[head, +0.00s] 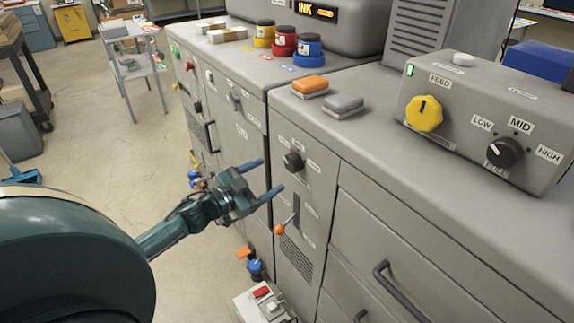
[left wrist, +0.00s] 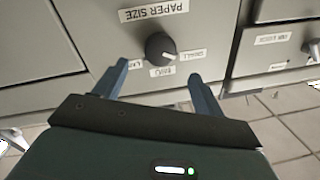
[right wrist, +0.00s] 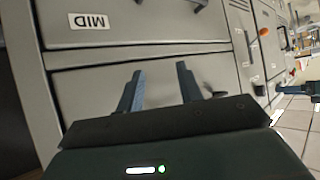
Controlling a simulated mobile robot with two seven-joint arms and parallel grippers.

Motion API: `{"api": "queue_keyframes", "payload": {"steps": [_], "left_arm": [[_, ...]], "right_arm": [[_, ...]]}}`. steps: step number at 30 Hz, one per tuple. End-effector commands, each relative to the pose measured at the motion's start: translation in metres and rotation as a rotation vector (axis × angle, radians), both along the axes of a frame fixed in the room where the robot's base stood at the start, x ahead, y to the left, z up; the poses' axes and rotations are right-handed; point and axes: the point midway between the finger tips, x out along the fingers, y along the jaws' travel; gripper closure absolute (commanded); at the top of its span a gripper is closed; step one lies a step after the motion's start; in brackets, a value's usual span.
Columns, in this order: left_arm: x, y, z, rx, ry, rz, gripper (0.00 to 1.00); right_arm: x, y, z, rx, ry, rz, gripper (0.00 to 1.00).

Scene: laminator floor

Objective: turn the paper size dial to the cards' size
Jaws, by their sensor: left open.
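The paper size dial (left wrist: 160,46) is a round black knob on a grey cabinet front. In the left wrist view its PAPER SIZE label (left wrist: 154,11) appears upside down, and the knob's white mark points between the SMALL label (left wrist: 190,54) and the middle label (left wrist: 162,71). A third label is partly hidden by a finger. The dial also shows in the head view (head: 293,161). My left gripper (head: 271,177) is open just in front of the dial, its fingers apart and not around it. My right gripper (right wrist: 160,69) is open and empty before a drawer front. I cannot identify the cards.
An orange-tipped lever (head: 280,229) projects below the dial. Drawers with a dark handle (head: 400,291) lie to the right. Open floor lies to the left.

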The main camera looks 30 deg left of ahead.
Motion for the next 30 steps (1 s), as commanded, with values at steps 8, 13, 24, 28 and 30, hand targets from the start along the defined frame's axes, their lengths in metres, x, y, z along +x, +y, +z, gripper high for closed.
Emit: {"api": "queue_keyframes", "payload": {"steps": [8,13,24,28,30], "left_arm": [[0.048,-0.015,0.001,-0.003,-0.002,0.001,0.3],[0.065,-0.02,0.0,-0.002,0.0,0.002,0.3],[0.072,-0.023,-0.001,0.0,0.002,0.001,0.3],[0.072,-0.023,-0.001,0.0,0.002,0.001,0.36],[0.071,-0.023,-0.001,0.0,0.002,0.001,0.42]], "right_arm": [[-0.001,-0.004,-0.002,-0.01,0.012,-0.005,0.64],[0.0,-0.005,-0.003,-0.013,0.013,-0.007,0.64],[0.002,-0.005,-0.001,-0.011,0.007,-0.009,0.64],[0.003,-0.005,0.0,-0.009,0.005,-0.009,0.64],[0.003,-0.004,0.0,-0.008,0.004,-0.01,0.64]]}}
